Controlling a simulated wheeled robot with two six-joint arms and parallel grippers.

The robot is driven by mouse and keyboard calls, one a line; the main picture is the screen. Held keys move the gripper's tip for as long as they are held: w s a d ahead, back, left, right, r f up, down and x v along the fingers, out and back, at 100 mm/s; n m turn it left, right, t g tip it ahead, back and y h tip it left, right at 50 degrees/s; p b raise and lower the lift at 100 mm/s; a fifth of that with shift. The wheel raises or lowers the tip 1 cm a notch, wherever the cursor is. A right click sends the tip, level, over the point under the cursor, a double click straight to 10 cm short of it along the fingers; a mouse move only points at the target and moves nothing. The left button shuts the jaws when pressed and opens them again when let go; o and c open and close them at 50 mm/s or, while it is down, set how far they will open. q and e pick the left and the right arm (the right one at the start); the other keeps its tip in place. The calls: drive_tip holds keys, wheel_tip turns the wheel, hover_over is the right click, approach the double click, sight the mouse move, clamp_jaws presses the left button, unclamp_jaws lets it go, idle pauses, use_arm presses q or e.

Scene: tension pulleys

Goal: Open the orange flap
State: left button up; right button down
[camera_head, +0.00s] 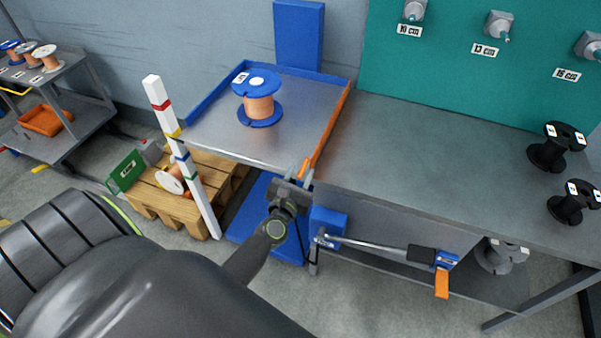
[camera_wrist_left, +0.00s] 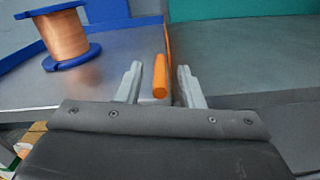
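The orange flap (camera_head: 329,128) is a thin strip standing along the right edge of the metal-topped platform with blue rims. Its near end carries an orange handle (camera_wrist_left: 160,76). My left gripper (camera_head: 304,175) is at this near end. In the left wrist view the left gripper's two grey fingers (camera_wrist_left: 158,87) stand apart on either side of the handle, with a gap showing on each side. The rest of the flap is mostly hidden behind the handle there. My right gripper is not in view.
A copper wire spool with blue flanges (camera_head: 259,105) stands on the platform. The grey bench (camera_head: 420,150) to the right is mostly clear, with black spools (camera_head: 556,147) at its far right. A striped post (camera_head: 180,155) stands left of the platform.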

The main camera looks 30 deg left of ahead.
use_arm(q)
clamp_jaws()
drive_tip(key=d+f+m+p, duration=0.1)
drive_tip(key=d+f+m, duration=0.1)
drive_tip(key=m, duration=0.6)
drive_tip(key=w+d+f+m, duration=0.1)
drive_tip(key=d+m, duration=0.2)
drive_tip(key=m, duration=0.6)
drive_tip(key=shift+w+d+f+p, duration=0.15)
drive_tip(key=shift+d+f+p, duration=0.2)
drive_tip(key=shift+d+p, duration=0.05)
idle(0.4)
